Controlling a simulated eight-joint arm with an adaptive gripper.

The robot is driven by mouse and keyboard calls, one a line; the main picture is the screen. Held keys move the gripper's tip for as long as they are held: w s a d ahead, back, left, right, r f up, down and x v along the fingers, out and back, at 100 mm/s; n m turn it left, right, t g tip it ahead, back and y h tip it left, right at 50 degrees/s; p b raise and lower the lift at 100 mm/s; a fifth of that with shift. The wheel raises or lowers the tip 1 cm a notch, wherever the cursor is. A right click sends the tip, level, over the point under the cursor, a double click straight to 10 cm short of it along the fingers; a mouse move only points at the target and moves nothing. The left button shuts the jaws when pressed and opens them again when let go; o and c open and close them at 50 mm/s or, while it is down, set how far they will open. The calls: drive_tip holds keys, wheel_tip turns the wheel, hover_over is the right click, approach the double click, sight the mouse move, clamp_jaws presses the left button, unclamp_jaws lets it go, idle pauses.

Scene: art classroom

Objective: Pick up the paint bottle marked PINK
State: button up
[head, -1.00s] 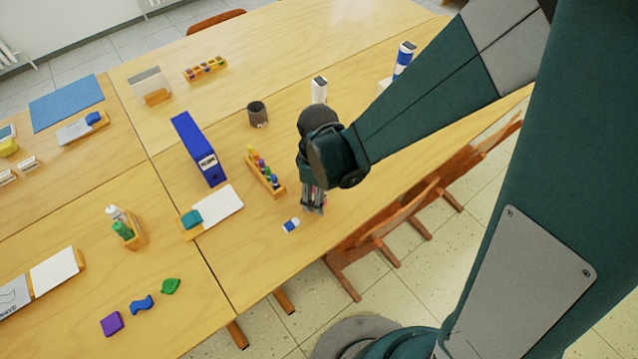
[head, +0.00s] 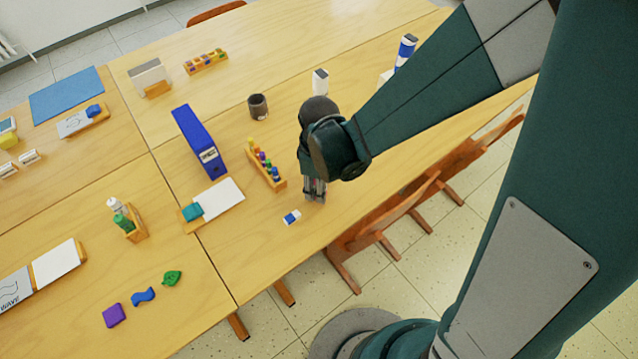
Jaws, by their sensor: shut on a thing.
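My gripper (head: 315,196) points down over the front part of the table, right of the wooden rack of small coloured bottles (head: 279,187). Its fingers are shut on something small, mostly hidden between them. Only a faint pinkish trace shows at the fingers, so I take it for the pink paint bottle; no label can be read. I cannot tell whether it touches the table. The rack holds several upright bottles with yellow, purple, green, blue and red parts.
A blue-and-white eraser (head: 292,217) lies just left of my gripper. A blue binder (head: 195,135), a dark cup (head: 258,107) and a white bottle (head: 320,80) stand behind. Chairs (head: 385,222) line the front edge. Bare tabletop (head: 390,165) lies to the right.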

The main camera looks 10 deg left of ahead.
drive_tip(key=shift+r, duration=0.15)
drive_tip(key=shift+r+p, duration=1.4)
drive_tip(key=shift+r, duration=3.45)
